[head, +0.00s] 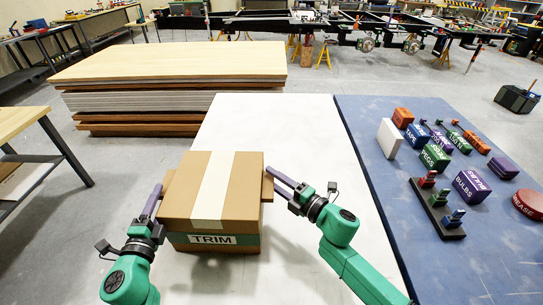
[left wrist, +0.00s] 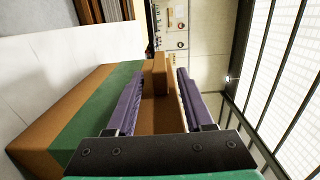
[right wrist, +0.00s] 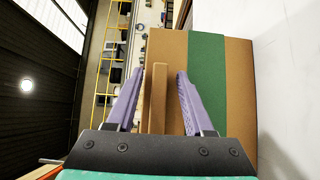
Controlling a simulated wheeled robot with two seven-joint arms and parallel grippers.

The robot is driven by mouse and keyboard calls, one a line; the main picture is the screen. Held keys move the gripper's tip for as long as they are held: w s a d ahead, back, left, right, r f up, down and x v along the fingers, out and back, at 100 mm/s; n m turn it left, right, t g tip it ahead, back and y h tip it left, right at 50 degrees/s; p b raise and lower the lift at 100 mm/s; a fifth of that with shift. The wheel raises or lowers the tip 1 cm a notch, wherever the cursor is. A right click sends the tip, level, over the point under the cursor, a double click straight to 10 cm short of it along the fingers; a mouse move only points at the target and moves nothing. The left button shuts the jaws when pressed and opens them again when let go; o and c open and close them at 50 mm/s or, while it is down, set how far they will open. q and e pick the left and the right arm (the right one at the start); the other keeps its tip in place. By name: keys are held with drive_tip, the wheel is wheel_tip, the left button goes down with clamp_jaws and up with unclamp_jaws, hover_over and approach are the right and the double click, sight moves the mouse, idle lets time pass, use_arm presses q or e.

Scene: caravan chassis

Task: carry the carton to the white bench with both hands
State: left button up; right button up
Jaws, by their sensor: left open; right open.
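The brown cardboard carton (head: 185,210) has a pale tape strip on top and a green band labelled TRIM. It stands upright over the near part of the white bench (head: 300,125) and appears to rest on it. My left gripper (head: 152,203) is at the carton's left side, open, with its fingers on either side of a brown side tab (left wrist: 160,110). My right gripper (head: 284,183) is at the right side, open, with its fingers astride the other brown tab (right wrist: 158,95). Gaps show beside both tabs. The carton's underside is hidden.
A blue bench top (head: 400,235) on the right holds several small boxes and parts. A stack of boards (head: 180,75) stands behind on the left. A table (head: 25,125) is at the left edge. The white bench is clear beyond the carton.

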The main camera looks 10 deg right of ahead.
use_arm(q)
drive_tip(key=s+a, duration=0.2)
drive_tip(key=s, duration=0.9)
use_arm(e)
drive_tip(key=v, duration=1.2)
drive_tip(key=shift+s+d, duration=0.1)
